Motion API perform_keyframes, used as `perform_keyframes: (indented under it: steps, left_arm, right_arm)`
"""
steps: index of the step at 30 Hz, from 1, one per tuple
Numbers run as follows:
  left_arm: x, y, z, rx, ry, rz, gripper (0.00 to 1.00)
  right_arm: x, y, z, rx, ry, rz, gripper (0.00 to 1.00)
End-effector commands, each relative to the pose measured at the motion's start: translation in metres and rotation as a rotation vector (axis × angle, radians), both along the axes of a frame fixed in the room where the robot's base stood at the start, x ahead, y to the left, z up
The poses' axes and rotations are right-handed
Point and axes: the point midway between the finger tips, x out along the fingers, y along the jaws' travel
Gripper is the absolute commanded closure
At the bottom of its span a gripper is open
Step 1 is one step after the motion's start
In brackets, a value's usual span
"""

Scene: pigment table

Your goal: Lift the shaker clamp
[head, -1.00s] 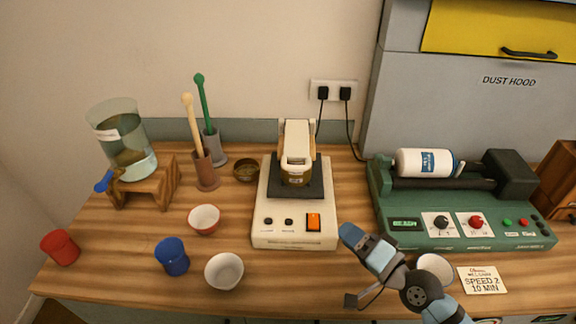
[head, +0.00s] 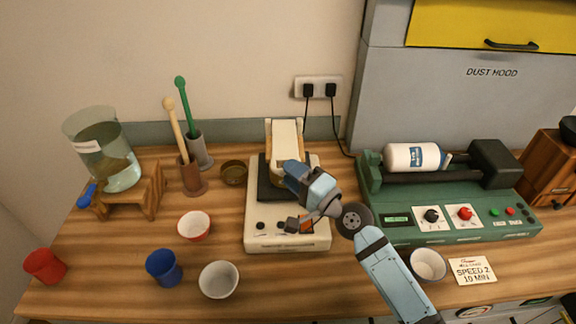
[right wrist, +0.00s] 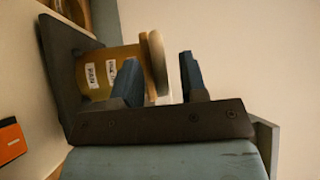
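The cream shaker clamp (head: 285,133) stands at the back of the white shaker (head: 257,238), over its dark plate (head: 266,192). In the right wrist view an amber jar with white labels (right wrist: 97,72) sits on the dark plate (right wrist: 62,62), and the clamp's pale rounded end (right wrist: 157,60) shows beyond it. My right gripper (head: 290,168) is in front of the clamp and hides part of the jar and plate. In the right wrist view its two blue fingers (right wrist: 158,82) are apart, with the pale end showing between them; contact cannot be told. My left gripper is not in view.
A green roller machine (head: 440,222) with a white bottle stands at the right, below the dust hood. Bowls and cups stand at the left front, including a blue cup (head: 163,268). Pestles and a glass vessel (head: 105,150) stand behind.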

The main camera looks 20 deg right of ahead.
Motion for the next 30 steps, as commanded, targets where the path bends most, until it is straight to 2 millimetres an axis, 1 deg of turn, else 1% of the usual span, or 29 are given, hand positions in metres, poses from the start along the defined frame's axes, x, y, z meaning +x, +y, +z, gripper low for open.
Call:
perform_keyframes:
  steps: [1, 4, 14, 17, 18, 19, 20, 26, 30]
  left_arm:
    - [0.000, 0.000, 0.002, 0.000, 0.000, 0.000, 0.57]
    - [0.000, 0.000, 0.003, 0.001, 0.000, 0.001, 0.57]
    - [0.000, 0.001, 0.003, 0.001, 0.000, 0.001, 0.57]
    - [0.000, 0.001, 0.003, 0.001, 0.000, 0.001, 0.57]
    - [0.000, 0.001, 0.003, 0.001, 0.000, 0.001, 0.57]
    - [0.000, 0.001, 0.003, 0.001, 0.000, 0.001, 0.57]
    - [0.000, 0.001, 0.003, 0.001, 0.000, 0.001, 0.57]
    - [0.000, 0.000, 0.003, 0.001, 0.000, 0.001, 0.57]
    - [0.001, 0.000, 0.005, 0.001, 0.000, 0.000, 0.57]
  right_arm:
    - [0.005, 0.003, 0.002, 0.001, 0.000, 0.000, 0.61]
    - [0.011, 0.006, 0.002, 0.000, 0.000, 0.000, 0.61]
    - [0.014, 0.008, 0.002, -0.001, 0.001, 0.001, 0.61]
    - [0.014, 0.008, 0.001, -0.001, 0.001, 0.001, 0.81]
    - [0.014, 0.008, 0.001, -0.001, 0.001, 0.001, 0.91]
    - [0.014, 0.008, 0.002, -0.001, 0.001, 0.001, 0.97]
    - [0.014, 0.008, 0.002, 0.000, 0.000, 0.001, 1.00]
    - [0.014, 0.008, 0.003, 0.000, -0.001, 0.000, 1.00]
    - [0.020, 0.008, 0.007, -0.001, -0.004, 0.000, 1.00]
